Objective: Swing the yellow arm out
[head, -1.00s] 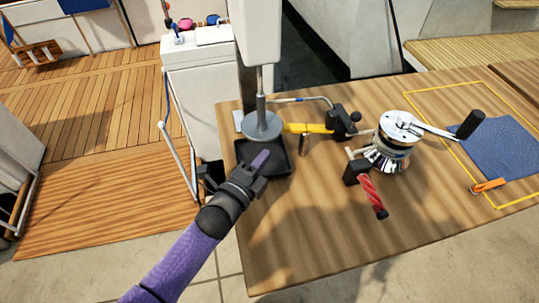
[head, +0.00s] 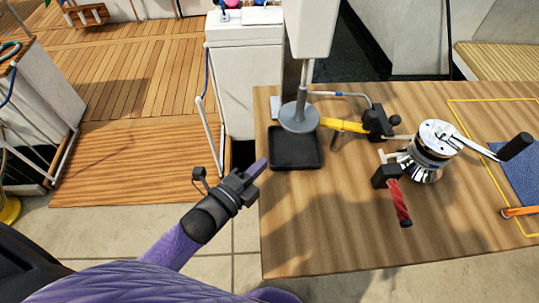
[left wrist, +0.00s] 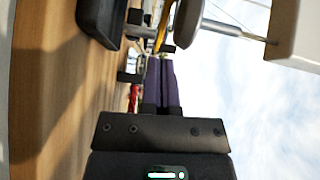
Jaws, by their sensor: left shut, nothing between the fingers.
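The yellow arm (head: 343,125) reaches right from the grey round base of a post (head: 299,116) to a black block (head: 377,122) with a knob. It also shows in the left wrist view (left wrist: 163,22), partly hidden by other parts. My left gripper (head: 257,171) is shut and empty, at the left edge of the wooden table, in front and to the left of the yellow arm and apart from it. In the left wrist view its purple fingers (left wrist: 160,82) lie together. My right gripper is not in view.
A black square tray (head: 296,163) sits below the post. A chrome winch (head: 434,150) with a black-handled crank stands right of the arm. A red-handled lever (head: 399,203) is in front of it. The table's front (head: 330,235) is clear.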

